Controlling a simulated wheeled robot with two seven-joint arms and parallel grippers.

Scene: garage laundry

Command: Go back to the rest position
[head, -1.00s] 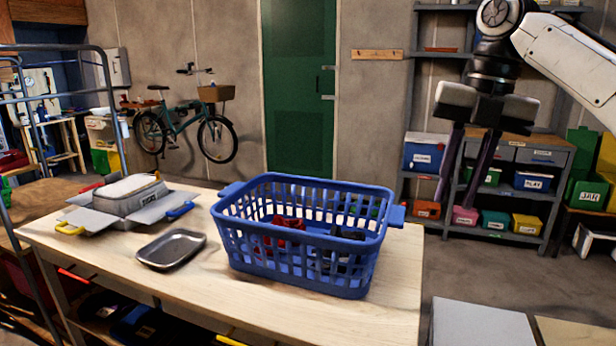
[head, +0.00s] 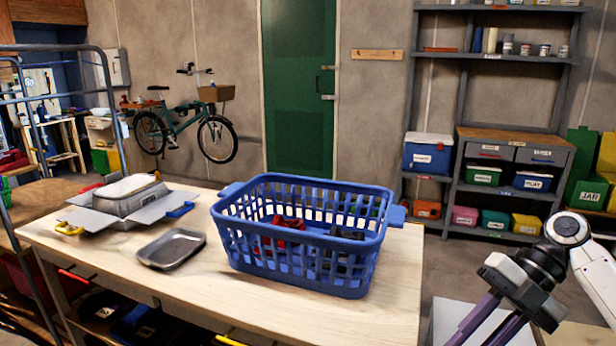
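My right gripper (head: 488,322) is low at the right of the head view, to the right of the wooden table. Its two dark purple fingers point down and to the left, and their tips run toward the bottom edge of the picture. A gap shows between the fingers, and I see nothing held there. It is apart from the blue laundry basket (head: 300,262). The basket stands upright on the table (head: 215,300) with red and dark items inside. My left gripper is not in view.
A small grey tray (head: 171,249) and an open-flapped grey box (head: 130,196) with a pale top are on the table's left part. A light grey surface (head: 447,318) lies below my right gripper. Shelves with bins (head: 490,190) stand behind, with open floor before them.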

